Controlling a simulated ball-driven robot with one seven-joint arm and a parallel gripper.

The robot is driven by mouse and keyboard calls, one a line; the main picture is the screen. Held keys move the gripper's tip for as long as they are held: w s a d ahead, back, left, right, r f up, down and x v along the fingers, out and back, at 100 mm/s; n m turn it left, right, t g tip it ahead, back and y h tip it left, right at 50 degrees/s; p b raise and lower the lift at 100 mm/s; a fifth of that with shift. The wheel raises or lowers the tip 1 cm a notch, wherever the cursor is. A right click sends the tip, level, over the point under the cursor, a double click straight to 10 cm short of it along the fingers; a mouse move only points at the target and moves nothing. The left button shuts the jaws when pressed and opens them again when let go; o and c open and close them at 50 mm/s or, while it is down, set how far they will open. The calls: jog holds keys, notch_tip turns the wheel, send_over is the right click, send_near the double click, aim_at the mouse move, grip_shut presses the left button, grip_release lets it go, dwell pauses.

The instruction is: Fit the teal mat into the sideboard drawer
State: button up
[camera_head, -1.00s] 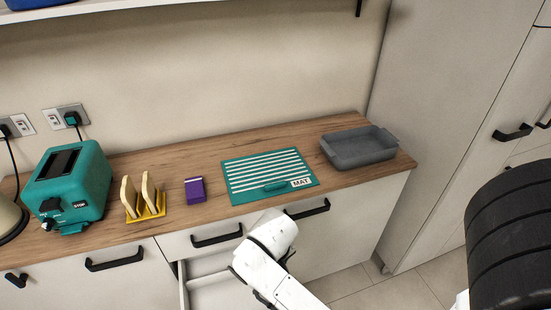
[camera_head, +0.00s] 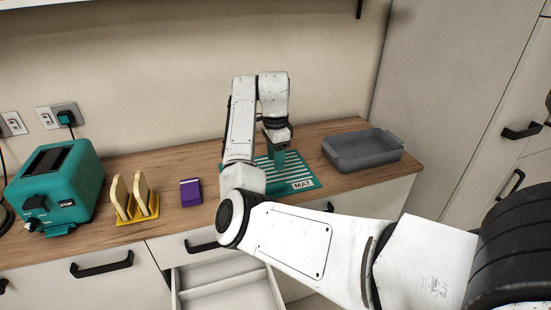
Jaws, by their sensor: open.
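The teal mat (camera_head: 309,180) with white stripes and a "MAT" label lies flat on the wood countertop. My arm hides its left part. My gripper (camera_head: 276,150) points down over the mat's middle, open; I cannot tell whether its fingertips touch the mat. The sideboard drawer (camera_head: 226,290) below the counter is pulled open, with a divider showing inside and no items in the visible part. My arm hides part of the drawer front.
A grey tray (camera_head: 362,150) stands right of the mat. To the left are a purple box (camera_head: 191,192), a yellow rack (camera_head: 137,218) holding toast slices and a teal toaster (camera_head: 56,188). The wood countertop (camera_head: 180,165) is clear behind the purple box.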

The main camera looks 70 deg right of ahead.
aim_at(276, 185)
jog(key=shift+w+d+r+m, duration=0.1)
jog(key=shift+d+r+m, duration=0.1)
jog(key=shift+r+m, duration=0.15)
jog(key=shift+f, duration=0.1)
notch_tip(276, 185, down, 11)
jog(key=shift+r, duration=0.2)
dwell(0.4)
grip_shut()
dwell(0.4)
